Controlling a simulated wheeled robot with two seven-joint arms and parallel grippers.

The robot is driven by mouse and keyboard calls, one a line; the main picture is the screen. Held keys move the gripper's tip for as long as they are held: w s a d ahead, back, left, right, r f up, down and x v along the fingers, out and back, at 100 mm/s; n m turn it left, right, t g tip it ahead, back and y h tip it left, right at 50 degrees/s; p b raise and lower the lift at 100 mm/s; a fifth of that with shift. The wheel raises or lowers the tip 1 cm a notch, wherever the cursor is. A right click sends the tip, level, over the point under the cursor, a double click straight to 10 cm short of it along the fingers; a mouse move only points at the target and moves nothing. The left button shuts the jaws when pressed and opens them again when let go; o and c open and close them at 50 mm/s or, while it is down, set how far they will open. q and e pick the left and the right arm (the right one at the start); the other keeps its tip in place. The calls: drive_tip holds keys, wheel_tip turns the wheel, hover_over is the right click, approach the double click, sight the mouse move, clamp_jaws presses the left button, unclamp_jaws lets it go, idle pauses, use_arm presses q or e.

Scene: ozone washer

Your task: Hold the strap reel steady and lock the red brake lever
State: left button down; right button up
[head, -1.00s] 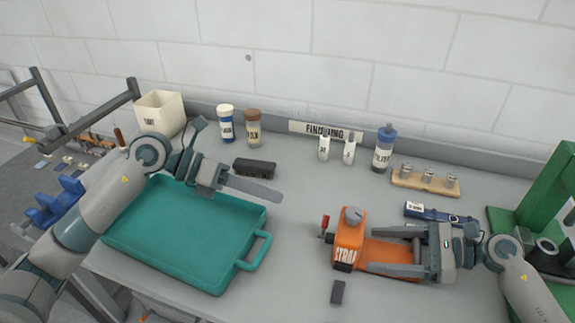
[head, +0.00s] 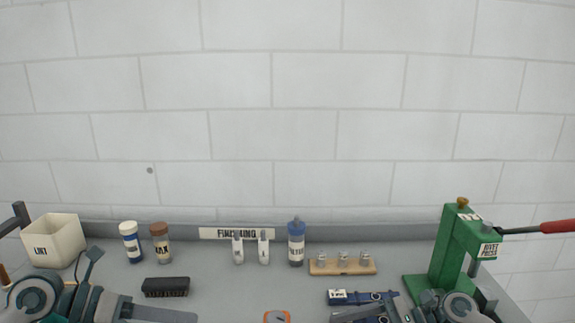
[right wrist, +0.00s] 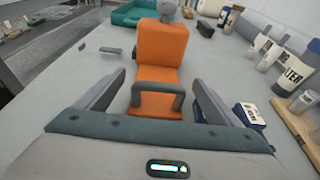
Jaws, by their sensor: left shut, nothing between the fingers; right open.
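The orange strap reel (right wrist: 160,45) fills the middle of the right wrist view, with a grey knob (right wrist: 167,10) at its far end and a grey bar (right wrist: 157,98) across its near part. My right gripper (right wrist: 160,78) is open, with one finger on each side of the reel's near part; gaps show between fingers and reel. In the head view only the reel's top (head: 276,317) shows at the bottom edge. The red brake lever is not visible now. My left gripper (head: 185,316) is shut and empty at the lower left of the head view, apart from the reel.
A black brush (head: 166,287), bottles (head: 296,243) and a wooden rack (head: 342,267) stand towards the wall. A blue labelled item (head: 362,299) lies near my right gripper. The green press (head: 447,252) is at right. The teal tray (right wrist: 134,14) lies beyond the reel.

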drive_tip(key=shift+v, duration=2.35)
drive_tip(key=shift+s, duration=0.1)
